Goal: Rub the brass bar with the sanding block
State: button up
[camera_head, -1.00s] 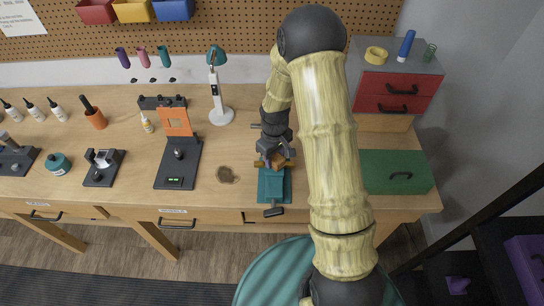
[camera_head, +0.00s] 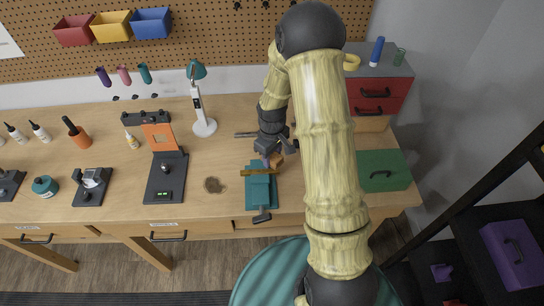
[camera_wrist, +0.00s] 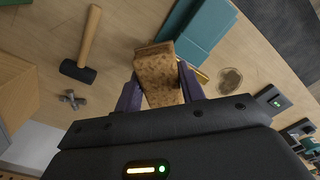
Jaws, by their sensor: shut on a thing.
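The brass bar (camera_head: 257,172) lies crosswise at the back of a teal vise (camera_head: 262,192) near the bench's front edge. My gripper (camera_head: 268,161) is shut on the sanding block (camera_head: 277,160), a brown block. It holds the block at the bar's right end, slightly behind it. In the wrist view the sanding block (camera_wrist: 159,76) sits between the purple fingers, and a short stretch of the brass bar (camera_wrist: 203,76) shows beside the right finger. I cannot tell whether block and bar touch. My fingers and the block hide part of the bar.
A hammer (camera_wrist: 84,45) and a small metal piece (camera_wrist: 72,99) lie on the bench near the block. A brown round patch (camera_head: 213,185) is left of the vise. A lamp (camera_head: 202,105) stands behind. A green box (camera_head: 382,171) is at the right.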

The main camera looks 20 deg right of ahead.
jog(key=shift+w+r+p, duration=0.1)
jog(key=shift+r+p, duration=0.7)
jog(key=shift+r, duration=0.6)
jog(key=shift+d, duration=0.1)
jog(key=shift+s, duration=0.2)
